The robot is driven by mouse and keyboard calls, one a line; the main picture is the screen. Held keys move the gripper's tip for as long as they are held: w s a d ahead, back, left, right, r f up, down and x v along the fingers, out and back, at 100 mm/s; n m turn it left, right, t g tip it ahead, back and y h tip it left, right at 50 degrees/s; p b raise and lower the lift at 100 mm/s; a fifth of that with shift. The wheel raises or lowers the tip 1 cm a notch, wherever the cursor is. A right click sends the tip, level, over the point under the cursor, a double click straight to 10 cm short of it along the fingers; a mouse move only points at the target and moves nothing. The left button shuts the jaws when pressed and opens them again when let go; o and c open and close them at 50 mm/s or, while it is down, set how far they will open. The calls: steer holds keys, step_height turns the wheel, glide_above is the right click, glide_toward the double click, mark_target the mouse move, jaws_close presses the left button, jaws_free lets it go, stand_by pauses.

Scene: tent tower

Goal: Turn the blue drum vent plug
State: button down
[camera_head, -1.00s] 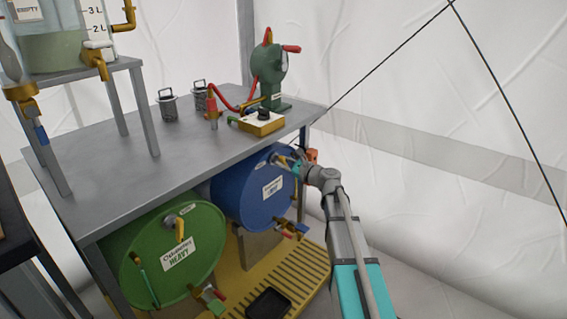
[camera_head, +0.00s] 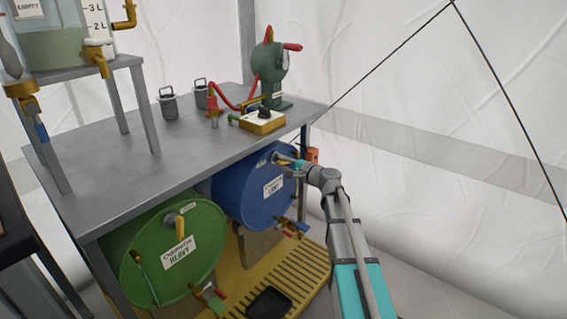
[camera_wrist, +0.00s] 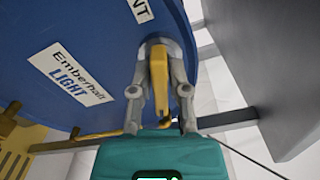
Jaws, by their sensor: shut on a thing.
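The blue drum (camera_head: 245,190) lies on its side under the grey bench, its labelled end facing outward; it fills the left of the wrist view (camera_wrist: 50,25). Its vent plug has a yellow handle (camera_wrist: 159,72) on a grey round fitting near the drum's rim. In the wrist view my gripper (camera_wrist: 160,75) is shut on the yellow handle, one finger on each side. In the head view my gripper (camera_head: 285,160) is at the drum's upper right, where it hides most of the plug.
A green drum (camera_head: 150,235) with its own yellow plug handle (camera_head: 180,227) lies to the left. A yellow slatted rack (camera_head: 280,280) with a black tray (camera_head: 269,302) is below. The grey bench top (camera_head: 140,150) is above the drums. A tap (camera_head: 285,229) sticks out low on the blue drum.

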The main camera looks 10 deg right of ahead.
steer(key=shift+s+n, duration=0.1)
steer(key=shift+n, duration=0.2)
steer(key=c, duration=0.7)
jaws_free()
steer(key=shift+v, duration=5.95)
